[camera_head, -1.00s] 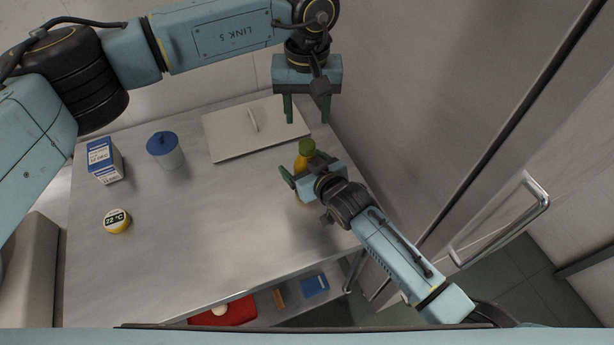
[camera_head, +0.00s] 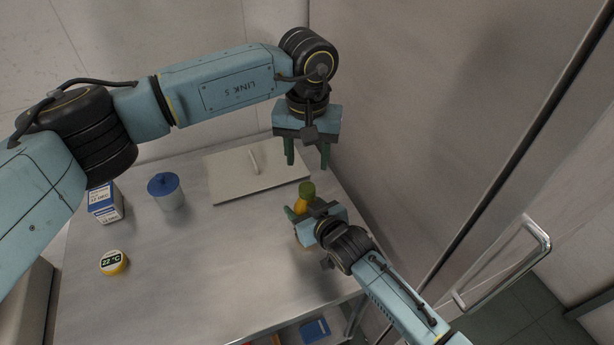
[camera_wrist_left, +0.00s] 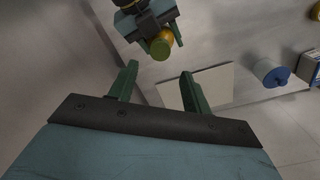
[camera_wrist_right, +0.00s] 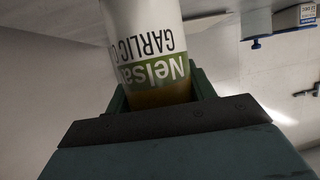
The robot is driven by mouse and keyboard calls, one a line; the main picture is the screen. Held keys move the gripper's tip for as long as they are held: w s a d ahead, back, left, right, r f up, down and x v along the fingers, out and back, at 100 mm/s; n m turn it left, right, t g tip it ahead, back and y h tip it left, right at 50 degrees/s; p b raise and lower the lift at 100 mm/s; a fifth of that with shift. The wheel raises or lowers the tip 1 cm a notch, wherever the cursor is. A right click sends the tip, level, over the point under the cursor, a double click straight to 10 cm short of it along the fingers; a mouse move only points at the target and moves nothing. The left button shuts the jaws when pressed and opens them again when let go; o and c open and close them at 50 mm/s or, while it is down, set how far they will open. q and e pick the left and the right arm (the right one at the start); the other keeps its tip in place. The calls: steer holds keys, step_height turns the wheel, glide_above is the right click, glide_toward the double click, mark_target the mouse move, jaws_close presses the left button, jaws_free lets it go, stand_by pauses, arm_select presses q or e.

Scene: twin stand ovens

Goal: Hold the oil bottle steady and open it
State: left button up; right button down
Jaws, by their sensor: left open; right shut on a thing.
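The oil bottle (camera_head: 300,206) has a yellow body and a green cap (camera_head: 306,188). It appears upright near the right side of the steel table. My right gripper (camera_head: 313,212) is shut around its body; the right wrist view shows the white and green label (camera_wrist_right: 148,45) between the fingers, the cap out of frame. My left gripper (camera_head: 307,163) is open and empty, fingers pointing down, above the cap and apart from it. In the left wrist view the bottle (camera_wrist_left: 161,46) shows beyond my left fingertips (camera_wrist_left: 158,75).
A pale board with a handle (camera_head: 235,180) lies behind the bottle. A blue-lidded jar (camera_head: 168,193), a blue-and-white carton (camera_head: 104,204) and a yellow round thermometer (camera_head: 113,262) stand at left. A tall steel door with a handle (camera_head: 540,240) is close on the right. The table's middle is clear.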

mark_target(307, 187)
arm_select(q)
steer(key=shift+f+m, duration=0.2)
steer(key=shift+m, duration=0.9)
step_height(307, 187, down, 8)
steer(key=shift+r, duration=0.15)
